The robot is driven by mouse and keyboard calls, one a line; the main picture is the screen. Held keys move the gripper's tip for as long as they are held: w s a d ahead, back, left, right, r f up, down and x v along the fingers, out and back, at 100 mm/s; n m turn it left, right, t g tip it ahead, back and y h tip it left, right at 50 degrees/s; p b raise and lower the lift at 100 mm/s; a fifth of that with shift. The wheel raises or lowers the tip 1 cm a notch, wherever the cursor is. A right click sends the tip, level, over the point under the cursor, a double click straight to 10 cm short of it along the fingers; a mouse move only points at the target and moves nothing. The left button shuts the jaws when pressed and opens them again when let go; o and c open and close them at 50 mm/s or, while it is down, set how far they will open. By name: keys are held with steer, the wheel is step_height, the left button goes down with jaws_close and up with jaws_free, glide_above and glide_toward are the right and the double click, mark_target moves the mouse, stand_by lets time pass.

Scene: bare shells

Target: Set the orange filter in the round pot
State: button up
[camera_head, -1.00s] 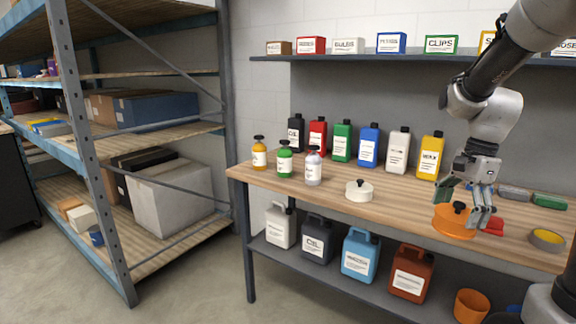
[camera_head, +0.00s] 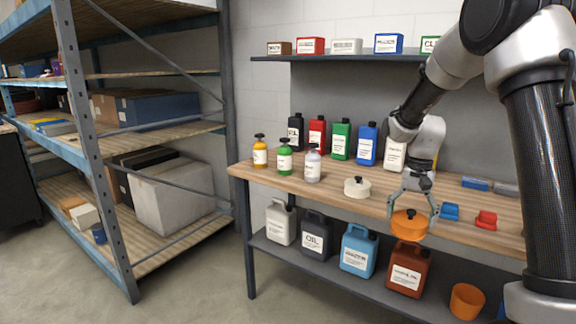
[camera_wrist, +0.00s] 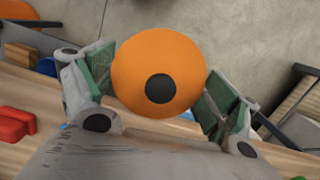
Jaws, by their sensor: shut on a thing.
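The orange filter (camera_head: 408,225), a round disc with a black knob, is held between the fingers of my gripper (camera_head: 412,208). It hangs at the front edge of the workbench, overlapping that edge in the head view. In the wrist view the filter (camera_wrist: 160,75) sits between the two green-padded fingers (camera_wrist: 158,92), knob toward the camera. A round orange pot (camera_head: 467,300), open at the top, stands low at the right in the head view, below and right of my gripper. The wrist view shows only a piece of orange at its top left corner, probably this pot.
The wooden workbench (camera_head: 330,197) carries a cream round item with a black knob (camera_head: 357,187), several bottles behind, and blue (camera_head: 450,211) and red (camera_head: 486,219) pieces to the right. Jugs, such as the rust-red one (camera_head: 407,270), stand on the lower shelf below the gripper.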

steer(key=w+a+f+n, duration=0.5)
steer(key=f+n, duration=0.1)
steer(key=f, duration=0.1)
steer(key=s+f, duration=0.5)
steer(key=f, duration=0.1)
steer(key=shift+g+h, duration=0.3)
steer(key=shift+d, duration=0.1)
